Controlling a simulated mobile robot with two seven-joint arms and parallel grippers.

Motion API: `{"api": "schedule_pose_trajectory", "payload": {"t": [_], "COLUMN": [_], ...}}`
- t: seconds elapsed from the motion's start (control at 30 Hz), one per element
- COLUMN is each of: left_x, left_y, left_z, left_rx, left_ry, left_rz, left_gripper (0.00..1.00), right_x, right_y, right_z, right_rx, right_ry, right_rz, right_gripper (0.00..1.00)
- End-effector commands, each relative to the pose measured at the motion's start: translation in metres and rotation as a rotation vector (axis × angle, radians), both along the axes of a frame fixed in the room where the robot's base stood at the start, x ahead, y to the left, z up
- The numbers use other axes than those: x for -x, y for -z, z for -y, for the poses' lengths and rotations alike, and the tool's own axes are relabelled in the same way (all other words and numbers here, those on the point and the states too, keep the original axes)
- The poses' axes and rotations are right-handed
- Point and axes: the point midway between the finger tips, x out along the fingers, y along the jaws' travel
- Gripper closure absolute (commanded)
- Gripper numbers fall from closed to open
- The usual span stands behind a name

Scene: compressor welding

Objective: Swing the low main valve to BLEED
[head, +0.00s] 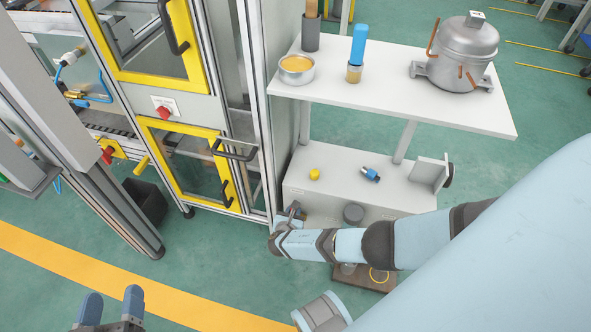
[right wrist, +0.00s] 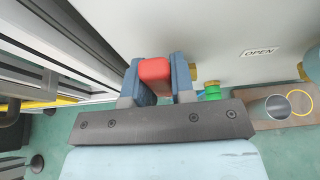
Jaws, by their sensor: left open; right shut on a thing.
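In the right wrist view, a red valve handle (right wrist: 155,76) sits between the two blue fingers of my right gripper (right wrist: 157,64). The gripper is shut on it. Brass fittings (right wrist: 193,72) and a green part (right wrist: 212,92) show just right of the fingers. A label reading OPEN (right wrist: 260,52) is on the pale wall to the right; no BLEED label is visible. In the head view my right arm reaches down beside the white cabinet, and the valve is hidden at its end. My left gripper (head: 112,308) is open and empty at bottom left.
A lower shelf (head: 315,190) carries small parts. A yellow-framed machine door (head: 190,165) stands left of my right arm. A brown board (right wrist: 262,120) lies on the floor.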

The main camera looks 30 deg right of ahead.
Motion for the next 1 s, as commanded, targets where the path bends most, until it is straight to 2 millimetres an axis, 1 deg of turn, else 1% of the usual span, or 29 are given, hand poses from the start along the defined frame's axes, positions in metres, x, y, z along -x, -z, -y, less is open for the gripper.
{"api": "schedule_pose_trajectory", "payload": {"t": [0.03,0.47,0.5,0.57,0.6,1.0], "left_x": [-0.0001,-0.0001,0.0000,0.0002,0.0003,0.0007], "left_y": [0.0004,0.0011,0.0011,0.0013,0.0015,0.0007], "left_z": [-0.0001,-0.0003,-0.0002,-0.0003,-0.0003,-0.0002], "left_rx": [0.000,-0.001,-0.001,-0.001,-0.001,-0.003], "left_ry": [0.000,-0.001,-0.001,-0.001,-0.001,0.000], "left_rz": [0.000,-0.001,-0.001,-0.002,-0.002,-0.005], "left_gripper": [0.33,0.33,0.33,0.33,0.33,0.33], "right_x": [-0.0022,-0.0031,-0.0031,-0.0031,-0.0028,-0.0013], "right_y": [-0.0008,-0.0011,-0.0011,-0.0011,-0.0010,-0.0018], "right_z": [0.0014,0.0007,0.0007,0.0007,0.0005,0.0009], "right_rx": [0.005,0.013,0.013,0.013,0.013,0.011], "right_ry": [0.001,-0.001,-0.001,-0.001,-0.001,0.000], "right_rz": [-0.002,-0.011,-0.011,-0.011,-0.011,-0.011], "right_gripper": [1.00,1.00,0.74,0.60,0.51,0.51]}}
